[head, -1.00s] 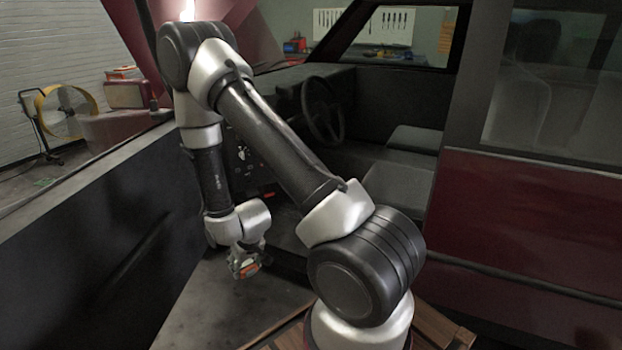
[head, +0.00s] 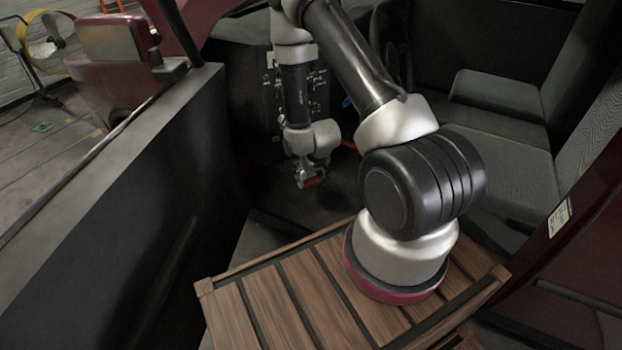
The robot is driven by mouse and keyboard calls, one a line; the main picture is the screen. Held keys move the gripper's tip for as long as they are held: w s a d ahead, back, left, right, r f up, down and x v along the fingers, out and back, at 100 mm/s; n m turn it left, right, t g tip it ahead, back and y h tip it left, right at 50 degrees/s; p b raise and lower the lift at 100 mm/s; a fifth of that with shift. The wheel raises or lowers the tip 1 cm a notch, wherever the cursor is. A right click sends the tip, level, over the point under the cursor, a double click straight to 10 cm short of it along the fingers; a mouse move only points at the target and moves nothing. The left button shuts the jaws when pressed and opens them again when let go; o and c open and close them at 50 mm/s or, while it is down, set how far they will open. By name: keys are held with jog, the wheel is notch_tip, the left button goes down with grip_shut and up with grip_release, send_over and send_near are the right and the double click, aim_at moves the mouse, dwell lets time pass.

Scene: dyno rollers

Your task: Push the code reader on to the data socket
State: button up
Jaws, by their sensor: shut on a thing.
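My gripper (head: 309,181) hangs low in the car's open doorway, in front of the dark footwell. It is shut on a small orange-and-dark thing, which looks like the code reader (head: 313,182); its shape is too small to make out. The data socket cannot be picked out. A dark panel with several small fittings (head: 268,88) stands behind my forearm, above and left of the gripper. The gripper looks apart from this panel. My arm hides part of the panel.
The open car door (head: 110,200) stands close on the left. The grey seats (head: 500,95) and a door pillar (head: 570,225) lie to the right. An orange-red strip (head: 348,144) shows right of the gripper. My arm stands over a slatted wooden deck (head: 300,290).

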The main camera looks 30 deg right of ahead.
jog(key=shift+w, duration=2.55)
jog(key=shift+w+r, duration=0.1)
jog(key=shift+w, duration=0.7)
dwell(0.4)
jog(key=o, duration=1.1)
